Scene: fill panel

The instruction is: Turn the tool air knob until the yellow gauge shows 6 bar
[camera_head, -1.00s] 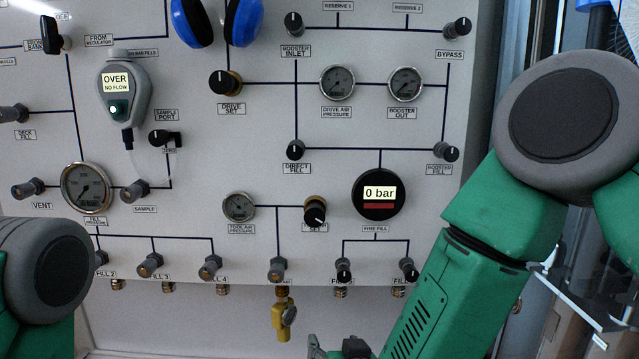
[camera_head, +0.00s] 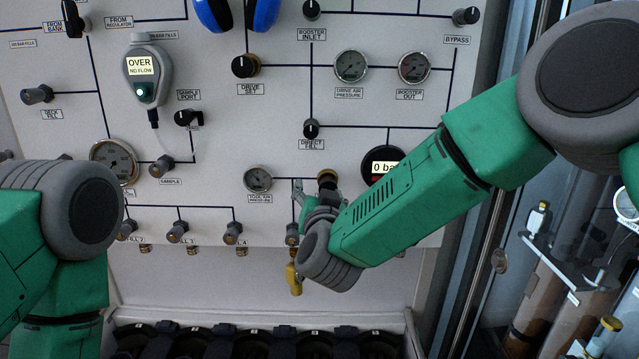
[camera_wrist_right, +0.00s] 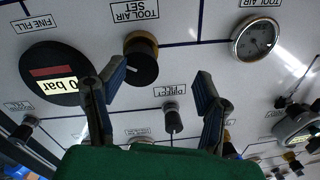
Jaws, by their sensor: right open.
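The tool air set knob (camera_wrist_right: 141,60) is black on a brass collar. In the head view the knob (camera_head: 327,178) is partly hidden behind my right gripper (camera_head: 312,192). In the wrist view my right gripper (camera_wrist_right: 160,82) is open and empty, with the knob just beyond its left finger rather than centred between the fingers. The round tool air pressure gauge (camera_head: 258,178) is left of the knob; it also shows in the wrist view (camera_wrist_right: 254,39). Its reading is too small to tell. My left gripper is out of view.
The fine fill display (camera_head: 387,168) reads 0 bar, partly behind my right forearm. It sits close to the knob. A direct fill knob (camera_head: 311,129) is above. Several valves line the panel's lower edge. A glass-sided cabinet (camera_head: 560,250) stands at right.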

